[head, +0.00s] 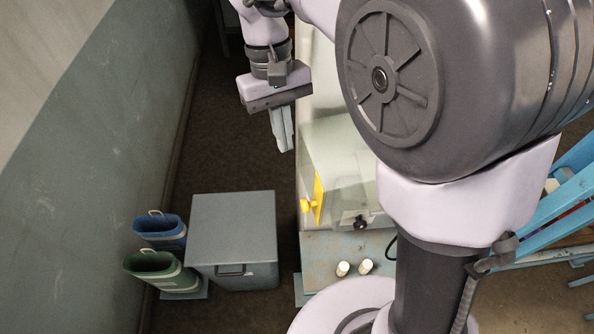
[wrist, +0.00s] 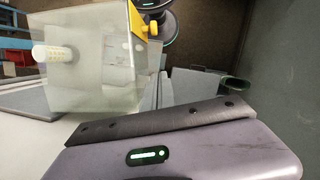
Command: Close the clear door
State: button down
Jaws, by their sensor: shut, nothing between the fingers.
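The clear door (head: 345,188) is a see-through panel on the pale box (head: 335,145) below and right of my gripper in the head view. A yellow strip with a yellow knob (head: 306,205) marks its left edge. In the wrist view the clear door (wrist: 95,75) spans the upper left, with the yellow knob (wrist: 153,28) at its upper right. It appears to stand out from the box, but I cannot tell its exact angle. My gripper (head: 287,143) is shut and empty, pointing down beside the box's left back corner, apart from the knob.
Two small pale cylinders (head: 354,268) lie on the bench in front of the box.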

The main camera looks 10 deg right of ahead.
jog(key=s+d+f, duration=0.2)
jog(key=s+f, duration=0.4)
jog(key=f, duration=0.2)
jog(key=shift+p, duration=0.3)
